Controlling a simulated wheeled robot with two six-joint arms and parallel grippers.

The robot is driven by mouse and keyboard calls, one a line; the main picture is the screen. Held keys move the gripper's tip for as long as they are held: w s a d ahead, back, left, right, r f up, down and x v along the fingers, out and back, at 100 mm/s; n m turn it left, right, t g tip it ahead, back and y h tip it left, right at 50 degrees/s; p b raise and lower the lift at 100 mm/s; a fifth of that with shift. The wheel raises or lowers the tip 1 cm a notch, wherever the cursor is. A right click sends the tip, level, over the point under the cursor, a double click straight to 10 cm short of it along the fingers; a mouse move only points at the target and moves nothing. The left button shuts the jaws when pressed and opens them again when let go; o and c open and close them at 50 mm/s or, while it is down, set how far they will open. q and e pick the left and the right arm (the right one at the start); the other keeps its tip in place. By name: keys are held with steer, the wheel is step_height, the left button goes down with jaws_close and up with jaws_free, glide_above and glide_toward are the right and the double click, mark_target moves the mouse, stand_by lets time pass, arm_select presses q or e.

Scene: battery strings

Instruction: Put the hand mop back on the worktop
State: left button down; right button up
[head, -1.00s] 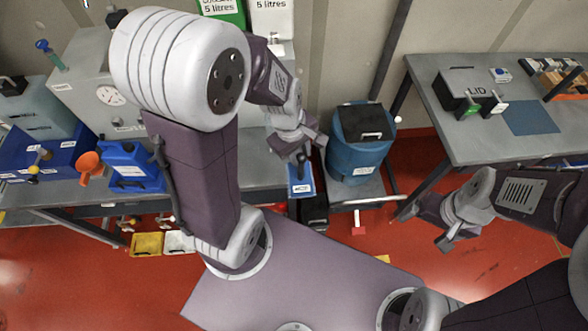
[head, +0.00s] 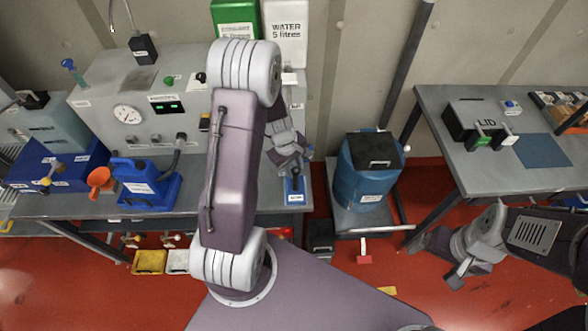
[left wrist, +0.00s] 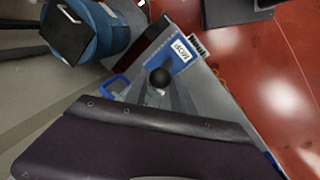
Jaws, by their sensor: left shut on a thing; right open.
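My left gripper (head: 294,160) is above the right end of the grey worktop (head: 90,203) on the left. In the left wrist view it is shut on the hand mop, which shows mainly as a round black knob (left wrist: 160,77) between the fingers. The rest of the mop is hidden, so I cannot tell whether it touches the worktop. A blue patch with a white label (head: 295,190) lies at the worktop's right end, just below the gripper; it also shows in the left wrist view (left wrist: 182,50). My right gripper (head: 462,272) is open and empty, over the red floor.
A grey machine with a gauge (head: 128,115), a blue jug (head: 140,185) and an orange funnel (head: 100,181) stand left on the worktop. A blue drum (head: 365,180) stands right of it. A second table (head: 480,170) is at the right.

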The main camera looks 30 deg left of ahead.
arm_select(q)
steer(key=shift+w+f, duration=0.1)
steer(key=shift+f, duration=0.55)
steer(key=shift+a, duration=0.15)
steer(key=shift+f, duration=0.2)
steer(key=c, duration=1.2)
jaws_free()
steer(key=shift+c, duration=0.2)
steer(key=shift+o, duration=0.9)
steer(key=shift+r, duration=0.1)
